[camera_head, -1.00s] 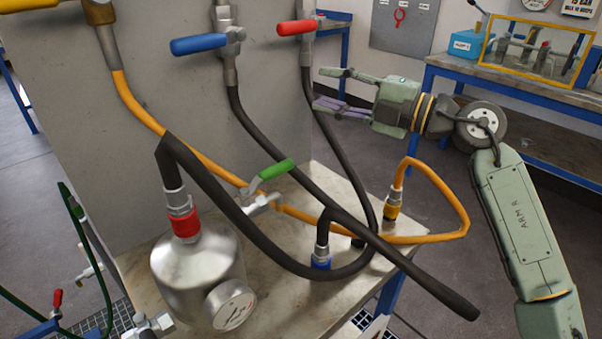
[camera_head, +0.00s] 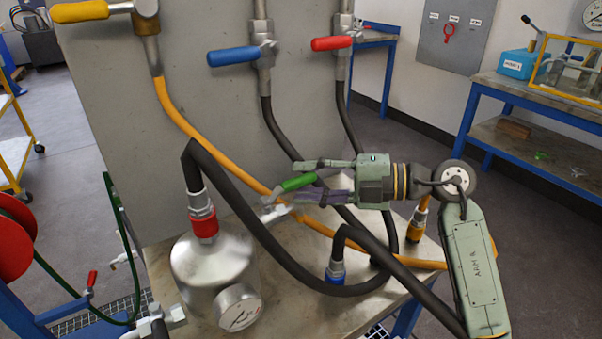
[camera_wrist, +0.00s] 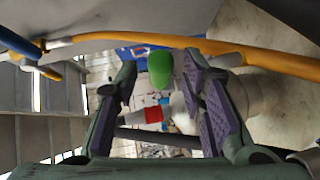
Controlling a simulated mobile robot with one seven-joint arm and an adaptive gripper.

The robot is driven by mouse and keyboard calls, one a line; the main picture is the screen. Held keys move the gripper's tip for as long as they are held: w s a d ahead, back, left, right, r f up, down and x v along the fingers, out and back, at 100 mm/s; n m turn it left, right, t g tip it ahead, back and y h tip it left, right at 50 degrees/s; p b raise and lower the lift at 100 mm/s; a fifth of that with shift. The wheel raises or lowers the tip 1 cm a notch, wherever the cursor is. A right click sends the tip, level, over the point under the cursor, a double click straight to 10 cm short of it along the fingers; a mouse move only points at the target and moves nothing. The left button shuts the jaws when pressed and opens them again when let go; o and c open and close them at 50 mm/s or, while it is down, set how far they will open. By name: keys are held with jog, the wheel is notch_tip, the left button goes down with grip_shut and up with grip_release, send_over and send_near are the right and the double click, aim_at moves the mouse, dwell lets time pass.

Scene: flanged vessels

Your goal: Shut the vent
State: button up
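In the head view the lever's free end lies between the two fingers. In the wrist view the green lever end (camera_wrist: 160,68) shows in the gap between the purple-padded fingers (camera_wrist: 162,82), with space on both sides. The gripper is open; no contact shows.
A steel vessel (camera_head: 213,268) with a gauge stands on the bench front. Black hoses (camera_head: 268,258) loop close below my gripper. Yellow (camera_head: 80,11), blue (camera_head: 233,56) and red (camera_head: 331,43) levers are on the panel above.

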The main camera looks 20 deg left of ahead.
jog(key=shift+s+a+f, duration=0.15)
jog(key=shift+a, duration=0.75)
grip_shut()
